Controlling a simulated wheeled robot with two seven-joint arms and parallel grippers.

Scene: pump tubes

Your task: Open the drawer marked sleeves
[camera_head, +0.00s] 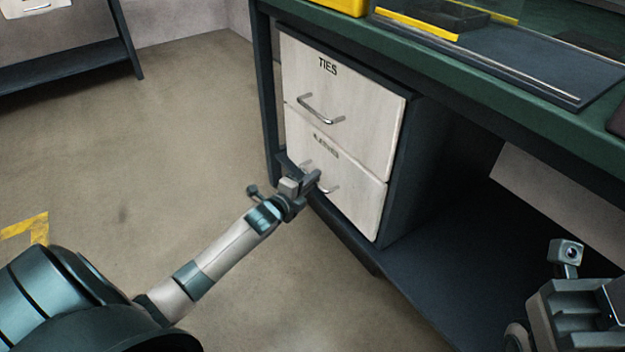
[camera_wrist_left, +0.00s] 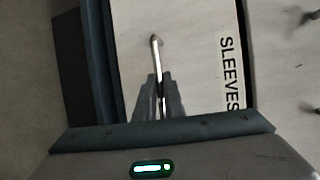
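The sleeves drawer (camera_head: 352,193) is the lower of two pale drawers under the bench. Its front looks flush with the drawer above. Its small label is hard to read in the head view, but the left wrist view shows SLEEVES on the drawer front (camera_wrist_left: 203,60). My left gripper (camera_head: 312,181) is at its metal handle (camera_head: 331,189), hiding part of it. In the left wrist view the two fingers (camera_wrist_left: 159,78) are close together, one on each side of the handle bar (camera_wrist_left: 155,48). My right gripper (camera_head: 580,310) is at the lower right, its fingertips not clear.
The drawer marked TIES (camera_head: 345,95) sits above, shut, with its own handle (camera_head: 320,111). A green bench top (camera_head: 440,80) overhangs the drawers. A dark lower shelf (camera_head: 450,255) lies to their right. The floor (camera_head: 165,130) to the left is clear.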

